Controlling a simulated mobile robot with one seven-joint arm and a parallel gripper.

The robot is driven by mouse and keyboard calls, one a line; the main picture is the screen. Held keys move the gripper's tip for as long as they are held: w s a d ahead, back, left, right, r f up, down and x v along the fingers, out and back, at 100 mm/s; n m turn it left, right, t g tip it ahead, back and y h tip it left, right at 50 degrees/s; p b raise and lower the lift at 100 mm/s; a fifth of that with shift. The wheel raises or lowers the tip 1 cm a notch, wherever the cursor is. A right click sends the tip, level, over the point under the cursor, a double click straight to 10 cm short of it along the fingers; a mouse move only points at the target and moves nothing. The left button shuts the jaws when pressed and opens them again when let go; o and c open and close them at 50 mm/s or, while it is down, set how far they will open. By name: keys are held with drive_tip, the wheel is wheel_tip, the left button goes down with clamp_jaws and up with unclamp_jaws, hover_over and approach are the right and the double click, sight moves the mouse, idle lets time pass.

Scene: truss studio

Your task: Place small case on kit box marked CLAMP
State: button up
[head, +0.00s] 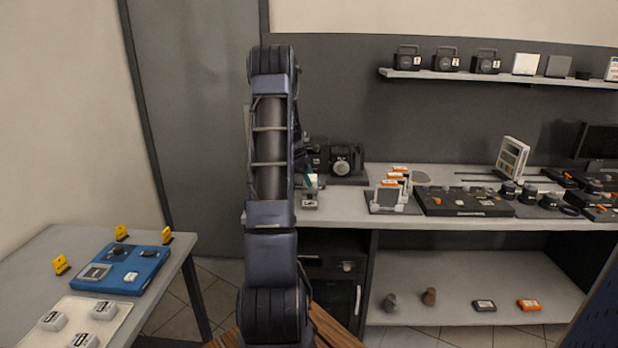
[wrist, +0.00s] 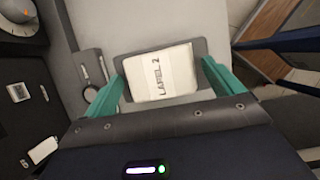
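A small white case (wrist: 160,73) with black lettering that looks like "LAPEL 2" lies on a grey pad (wrist: 203,47) in the wrist view. My gripper (wrist: 164,66) has its green fingers on either side of the case, with narrow gaps, so it looks open. In the head view my gripper (head: 311,180) is over the left end of the bench, mostly hidden behind my arm. Several white boxes with dark labels, such as this box (head: 53,321), stand on a pale tray (head: 62,304) on the left table; I cannot read which is marked CLAMP.
A blue tray (head: 150,280) with small parts and yellow markers lies behind the white boxes. Floor separates the left table and bench.

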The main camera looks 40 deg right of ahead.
drive_tip(key=v, duration=1.1)
drive_tip(key=s+a+r+m+t, duration=0.15)
drive_tip(key=a+r, duration=0.35)
drive_tip(key=a, duration=0.5)
drive_tip(key=s+a+r+m+t, duration=0.1)
drive_tip(key=s+a+r, duration=0.25)
drive_tip(key=a, duration=0.65)
drive_tip(key=s+a+r+m+t, duration=0.2)
drive_tip(key=a+r, duration=0.3)
drive_tip(key=a, duration=0.5)
drive_tip(key=s+a+f+m+t+y, duration=0.3)
drive_tip(key=s+a+m, duration=0.1)
drive_tip(key=s+a, duration=1.7)
